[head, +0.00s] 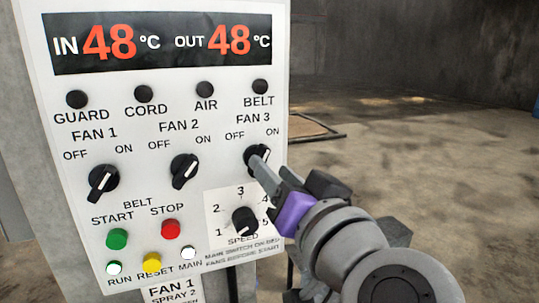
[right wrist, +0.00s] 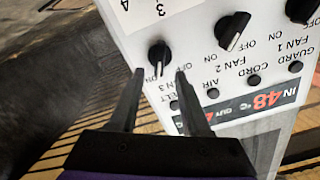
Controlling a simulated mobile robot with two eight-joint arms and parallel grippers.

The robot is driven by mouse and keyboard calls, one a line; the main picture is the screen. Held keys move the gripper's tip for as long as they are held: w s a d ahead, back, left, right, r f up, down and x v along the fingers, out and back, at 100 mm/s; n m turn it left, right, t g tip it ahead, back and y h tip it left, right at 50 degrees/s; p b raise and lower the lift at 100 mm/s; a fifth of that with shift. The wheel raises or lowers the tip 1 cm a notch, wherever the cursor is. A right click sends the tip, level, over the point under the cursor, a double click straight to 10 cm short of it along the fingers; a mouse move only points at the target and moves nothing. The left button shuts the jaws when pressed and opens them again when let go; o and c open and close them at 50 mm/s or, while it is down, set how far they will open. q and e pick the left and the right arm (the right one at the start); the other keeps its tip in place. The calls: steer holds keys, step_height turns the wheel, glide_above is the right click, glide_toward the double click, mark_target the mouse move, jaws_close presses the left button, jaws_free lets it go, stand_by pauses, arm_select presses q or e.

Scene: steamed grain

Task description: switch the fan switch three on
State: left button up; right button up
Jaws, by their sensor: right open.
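The black FAN 3 knob (head: 251,161) is on the white control panel (head: 60,120), below the FAN 3 label with OFF at its left and ON at its right. My right gripper (head: 260,153) is at this knob and hides part of it in the head view. In the right wrist view the picture is upside down; the knob (right wrist: 158,55) shows between the two open fingertips of the right gripper (right wrist: 160,72). Whether the fingers touch the knob is hard to tell, and its pointer is not clear. My left gripper is not in view.
The FAN 1 knob (head: 103,181) and FAN 2 knob (head: 185,170) have pointers toward ON. The SPEED dial (head: 244,221) lies just below my right gripper. A green button (head: 117,239) and red button (head: 171,229) sit lower left. Open floor lies right of the panel.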

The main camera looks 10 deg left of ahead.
steer(key=shift+p+x, duration=0.4)
steer(key=shift+x, duration=1.75)
jaws_close()
